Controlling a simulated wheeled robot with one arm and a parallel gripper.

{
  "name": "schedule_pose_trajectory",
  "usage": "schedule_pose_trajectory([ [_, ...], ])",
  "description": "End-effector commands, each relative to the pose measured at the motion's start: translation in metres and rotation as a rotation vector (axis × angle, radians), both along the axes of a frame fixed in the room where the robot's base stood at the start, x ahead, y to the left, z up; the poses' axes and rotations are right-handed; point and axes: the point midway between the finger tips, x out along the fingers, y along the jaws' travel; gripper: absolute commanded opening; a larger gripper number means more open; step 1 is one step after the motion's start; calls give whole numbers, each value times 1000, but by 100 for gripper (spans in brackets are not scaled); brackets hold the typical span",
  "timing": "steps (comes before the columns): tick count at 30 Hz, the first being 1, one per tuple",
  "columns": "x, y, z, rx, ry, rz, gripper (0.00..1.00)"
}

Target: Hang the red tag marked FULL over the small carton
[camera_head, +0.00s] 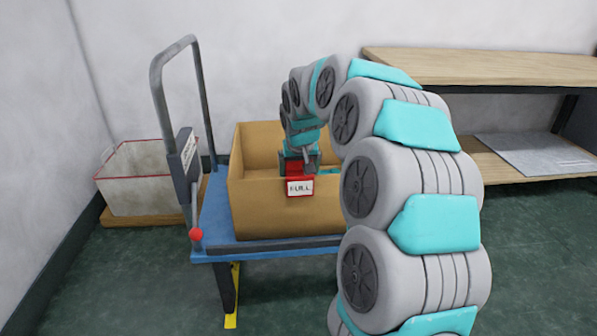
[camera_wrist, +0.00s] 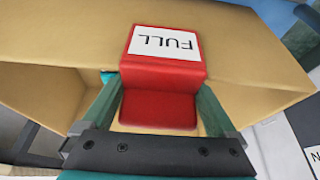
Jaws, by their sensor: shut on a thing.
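The red tag (camera_head: 300,182) with a white FULL label sits at the top edge of the front wall of the open tan carton (camera_head: 260,212). In the wrist view, the tag (camera_wrist: 162,107) is bent, with its label face against or close to the carton wall (camera_wrist: 235,55) and its other part between my fingers. My gripper (camera_wrist: 160,105) is shut on the tag. In the head view my gripper (camera_head: 300,160) reaches down into the carton from behind the front wall. Whether the tag rests its weight on the wall cannot be told.
The carton stands on a blue-topped cart (camera_head: 215,225) with a grey handle and a red-knobbed lever (camera_head: 196,234). A white bin with a red rim (camera_head: 140,180) stands at left. A wooden shelf bench (camera_head: 490,68) is at right.

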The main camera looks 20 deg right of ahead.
Motion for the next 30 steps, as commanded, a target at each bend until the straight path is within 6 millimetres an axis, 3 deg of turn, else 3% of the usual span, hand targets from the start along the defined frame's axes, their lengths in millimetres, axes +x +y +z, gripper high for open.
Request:
schedule_pose_trajectory([
  [8,0,0,0,0,0,0,30],
  [9,0,0,0,0,0,0,94],
  [11,0,0,0,0,-1,0,100],
  [22,-2,0,5,0,-1,0,100],
  [30,-14,4,38,-1,-5,-1,100],
])
